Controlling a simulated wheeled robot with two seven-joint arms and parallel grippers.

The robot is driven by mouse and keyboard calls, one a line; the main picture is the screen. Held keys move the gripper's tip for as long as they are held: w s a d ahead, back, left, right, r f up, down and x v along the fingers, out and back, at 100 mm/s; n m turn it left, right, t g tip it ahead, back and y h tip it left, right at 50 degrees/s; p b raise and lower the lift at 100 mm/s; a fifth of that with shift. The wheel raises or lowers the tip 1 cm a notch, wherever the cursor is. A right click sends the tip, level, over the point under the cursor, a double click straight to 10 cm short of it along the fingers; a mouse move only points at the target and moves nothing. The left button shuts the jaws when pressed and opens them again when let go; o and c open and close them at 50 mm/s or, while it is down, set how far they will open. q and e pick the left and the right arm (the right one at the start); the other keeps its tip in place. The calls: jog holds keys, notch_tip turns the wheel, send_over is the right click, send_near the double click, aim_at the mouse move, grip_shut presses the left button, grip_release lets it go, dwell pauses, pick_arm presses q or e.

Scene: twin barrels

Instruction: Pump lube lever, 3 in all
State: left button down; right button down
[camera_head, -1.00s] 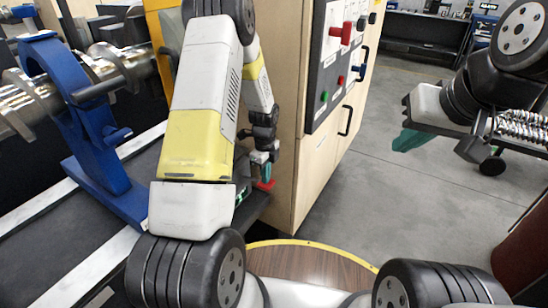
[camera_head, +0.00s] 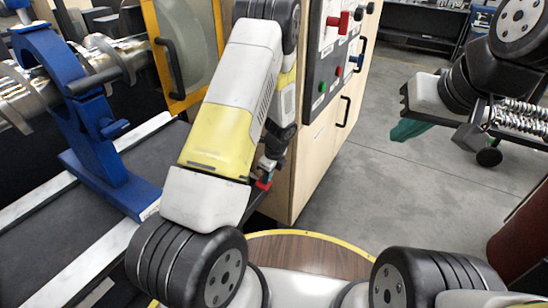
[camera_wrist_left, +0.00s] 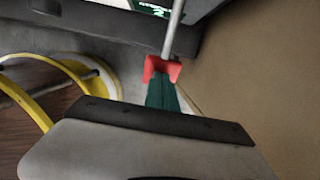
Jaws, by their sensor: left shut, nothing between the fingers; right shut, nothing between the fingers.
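The lube lever shows in the left wrist view as a thin metal rod (camera_wrist_left: 174,30) with a red end piece (camera_wrist_left: 162,68). In the head view its red end (camera_head: 263,184) sits low beside the wooden cabinet. My left arm hides part of the lever's surroundings. My right gripper (camera_head: 408,130) is shut and empty, out at the right over open floor.
The wooden cabinet (camera_head: 310,170) with a control panel (camera_head: 335,60) stands close beside my left gripper. A blue clamp stand (camera_head: 95,150) and metal shaft (camera_head: 110,60) are at the left. The grey floor (camera_head: 400,195) right of the cabinet is clear.

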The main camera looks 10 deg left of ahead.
pick_arm(q)
jog(key=shift+s+f, duration=0.15)
jog(key=shift+f, duration=0.15)
jog(key=shift+d+r, duration=0.25)
jog(key=shift+r, duration=0.2)
jog(key=d+v, duration=0.1)
jog(key=v, duration=1.2)
jog(key=shift+s+d, duration=0.25)
jog(key=shift+d, duration=0.2)
jog(key=shift+f, duration=0.1)
dwell(1.1)
